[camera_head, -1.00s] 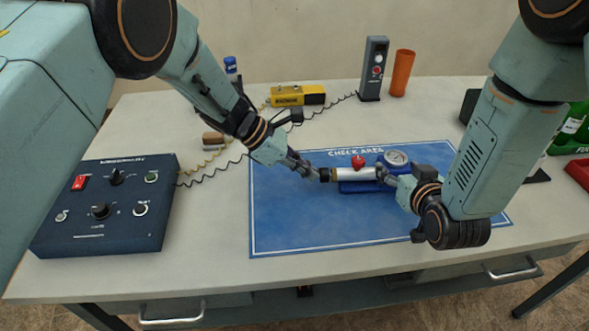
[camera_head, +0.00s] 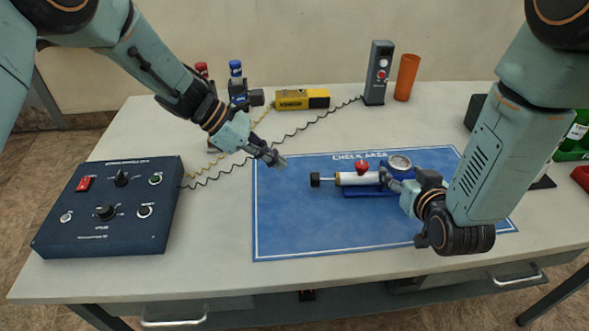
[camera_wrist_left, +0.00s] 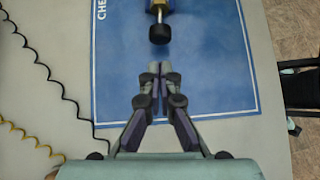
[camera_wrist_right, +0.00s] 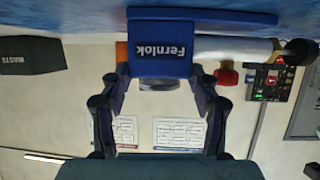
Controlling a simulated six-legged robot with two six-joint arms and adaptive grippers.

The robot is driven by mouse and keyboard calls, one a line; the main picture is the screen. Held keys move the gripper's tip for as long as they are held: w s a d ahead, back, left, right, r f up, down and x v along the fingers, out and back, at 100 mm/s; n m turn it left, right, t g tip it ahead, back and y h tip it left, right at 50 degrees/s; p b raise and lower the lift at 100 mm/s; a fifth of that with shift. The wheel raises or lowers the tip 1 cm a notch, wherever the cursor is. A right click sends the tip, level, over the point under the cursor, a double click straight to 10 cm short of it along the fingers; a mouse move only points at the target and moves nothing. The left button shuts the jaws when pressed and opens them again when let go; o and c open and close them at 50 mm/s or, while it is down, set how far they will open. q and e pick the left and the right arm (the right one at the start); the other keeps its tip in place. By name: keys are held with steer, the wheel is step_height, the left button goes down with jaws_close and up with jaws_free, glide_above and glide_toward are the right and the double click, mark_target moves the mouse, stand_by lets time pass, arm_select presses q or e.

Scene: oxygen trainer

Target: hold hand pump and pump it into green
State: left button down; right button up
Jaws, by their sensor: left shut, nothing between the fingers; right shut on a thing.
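The hand pump (camera_head: 358,179) lies on the blue check-area mat (camera_head: 300,225), with a silver barrel, a red knob (camera_head: 361,167), a round gauge (camera_head: 399,162) and a blue base. Its black plunger handle (camera_head: 315,180) sticks out to the left on a thin rod. My right gripper (camera_head: 388,179) is shut on the pump's blue body, labelled Fernlok (camera_wrist_right: 160,45) in the right wrist view. My left gripper (camera_head: 276,159) is shut and empty, left of the handle and apart from it. In the left wrist view the handle (camera_wrist_left: 160,34) is ahead of the fingertips. The gauge reading is too small to tell.
A dark blue control box (camera_head: 110,205) stands at the table's left. A yellow device (camera_head: 301,99), a grey meter (camera_head: 379,72) and an orange cup (camera_head: 407,77) stand at the back. Coiled cords cross the table left of the mat. The mat's front half is clear.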

mark_target(314, 180)
arm_select(q)
steer(key=shift+v, duration=1.9)
steer(key=d+f, duration=0.1)
steer(key=f, duration=0.1)
steer(key=d+f, duration=0.1)
steer(key=f, duration=0.1)
steer(key=d+f, duration=0.1)
steer(key=f, duration=0.1)
steer(key=shift+d+f, duration=0.1)
steer(key=shift+f, duration=0.3)
steer(key=d, duration=0.3)
steer(key=shift+w+d+f, duration=0.1)
steer(key=shift+w+f, duration=0.05)
steer(key=shift+d, duration=0.55)
